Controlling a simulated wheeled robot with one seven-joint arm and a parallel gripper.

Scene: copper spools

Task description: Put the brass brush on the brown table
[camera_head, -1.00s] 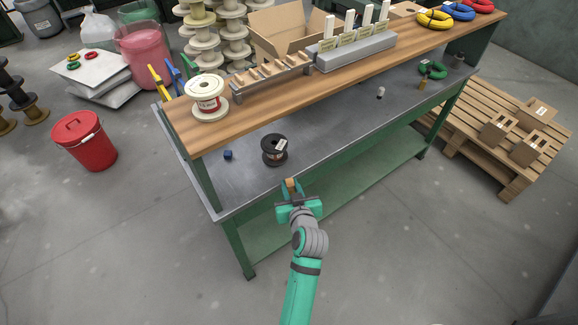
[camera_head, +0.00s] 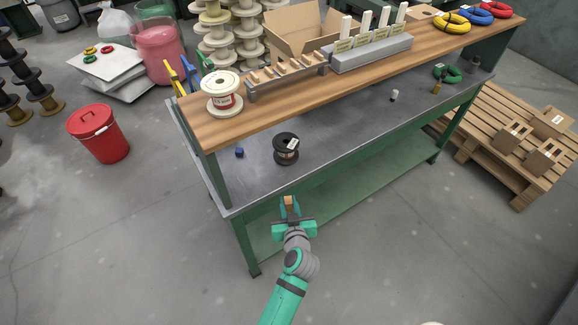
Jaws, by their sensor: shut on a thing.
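My gripper (camera_head: 290,206) is shut on a small orange-brown thing (camera_head: 289,201), which looks like the brass brush; only a small part of it shows between the green fingers. In the picture, the gripper lies just in front of the front edge of the grey bench top. The brown wooden surface (camera_head: 340,82) is the raised shelf along the back of the bench, beyond the gripper.
The grey bench top (camera_head: 335,132) holds a black spool (camera_head: 286,148), a blue block (camera_head: 239,152) and a green coil (camera_head: 447,74). On the wood stand a white spool (camera_head: 222,95), a rack (camera_head: 287,78) and coloured rings. The wood's front strip is clear.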

